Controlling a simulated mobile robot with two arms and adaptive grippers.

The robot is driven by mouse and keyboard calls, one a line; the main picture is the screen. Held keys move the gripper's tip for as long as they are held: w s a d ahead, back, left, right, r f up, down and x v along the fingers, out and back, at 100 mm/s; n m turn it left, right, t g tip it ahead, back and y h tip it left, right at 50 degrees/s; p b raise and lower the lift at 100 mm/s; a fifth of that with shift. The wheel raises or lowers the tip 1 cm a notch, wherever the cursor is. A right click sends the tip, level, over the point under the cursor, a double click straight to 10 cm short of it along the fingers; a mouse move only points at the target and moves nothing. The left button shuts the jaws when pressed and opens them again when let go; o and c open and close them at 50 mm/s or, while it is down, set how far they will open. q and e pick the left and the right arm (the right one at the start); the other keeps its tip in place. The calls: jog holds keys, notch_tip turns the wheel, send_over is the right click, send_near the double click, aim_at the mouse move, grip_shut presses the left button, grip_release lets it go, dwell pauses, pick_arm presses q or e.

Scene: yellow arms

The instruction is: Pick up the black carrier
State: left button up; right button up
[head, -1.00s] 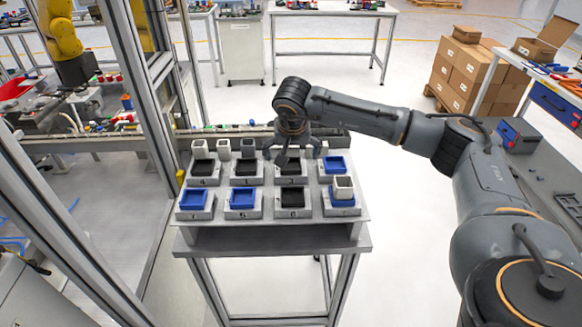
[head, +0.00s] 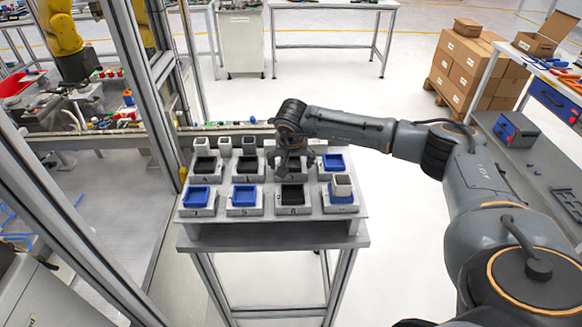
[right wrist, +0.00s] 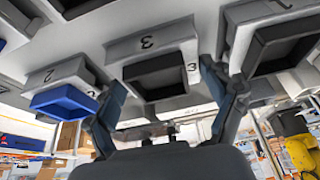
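My right gripper (head: 292,168) points down at the back row of the fixture board. In the right wrist view its two fingers (right wrist: 162,90) are apart, with a black carrier (right wrist: 160,78) in the fixture marked 3 between them. The carrier sits in its fixture; I cannot tell whether the fingers touch it. In the head view the gripper hides most of that carrier. Other black carriers sit to its left (head: 246,165), at the far left (head: 205,164) and in the front row (head: 292,194). My left gripper is not in view.
A blue carrier (head: 334,162) sits right of the gripper. Two blue carriers (head: 199,197) (head: 244,195) and one holding a grey cup (head: 342,186) are in front. Several grey cups (head: 225,145) stand behind the back row. A metal frame post (head: 140,100) rises at left.

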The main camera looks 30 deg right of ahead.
jog(key=shift+c, duration=1.3)
